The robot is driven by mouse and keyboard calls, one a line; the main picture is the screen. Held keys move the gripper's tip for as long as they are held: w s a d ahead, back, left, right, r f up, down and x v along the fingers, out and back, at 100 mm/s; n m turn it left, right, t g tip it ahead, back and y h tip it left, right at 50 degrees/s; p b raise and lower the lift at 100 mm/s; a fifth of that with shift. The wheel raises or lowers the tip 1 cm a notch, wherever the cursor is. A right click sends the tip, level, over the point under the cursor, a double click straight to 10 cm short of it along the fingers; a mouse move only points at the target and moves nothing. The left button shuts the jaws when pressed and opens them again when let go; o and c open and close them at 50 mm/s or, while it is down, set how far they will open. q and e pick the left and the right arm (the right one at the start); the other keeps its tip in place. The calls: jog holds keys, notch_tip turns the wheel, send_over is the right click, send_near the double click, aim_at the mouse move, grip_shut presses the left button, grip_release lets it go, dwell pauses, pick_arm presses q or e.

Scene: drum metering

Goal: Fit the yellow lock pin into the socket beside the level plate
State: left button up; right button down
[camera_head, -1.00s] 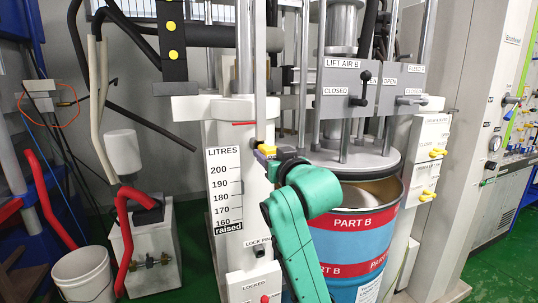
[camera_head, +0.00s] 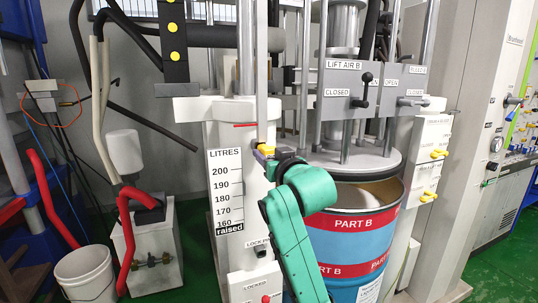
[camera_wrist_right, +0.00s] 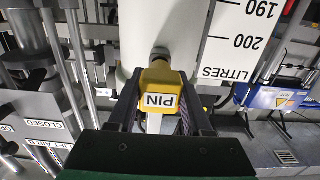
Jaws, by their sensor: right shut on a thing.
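The yellow lock pin (camera_wrist_right: 161,90), marked PIN, is between the two dark fingers of my right gripper (camera_wrist_right: 160,118), which is shut on it. In the head view the yellow pin (camera_head: 267,150) is at the white column, right of the LITRES level plate (camera_head: 226,192). In the wrist view the pin's far end points at a dark round fitting (camera_wrist_right: 161,52) on the column. Whether it has entered that fitting is hidden. A dark fitting (camera_head: 261,251) labelled LOCK PIN sits lower on the column. My left gripper is not in view.
A blue and red PART B drum (camera_head: 345,232) stands just right of the column, under a grey lid plate (camera_head: 355,160). A valve panel (camera_head: 372,90) is above it. A white bucket (camera_head: 84,275) and a pump box (camera_head: 150,248) stand at the left.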

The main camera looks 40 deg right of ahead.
jog(key=shift+p+x, duration=0.35)
jog(key=shift+x, duration=0.7)
jog(key=shift+c, duration=1.2)
grip_release()
jog(key=b+v, duration=0.9)
jog(key=v, duration=0.5)
jog(key=shift+s, duration=0.2)
jog(key=shift+a, duration=0.15)
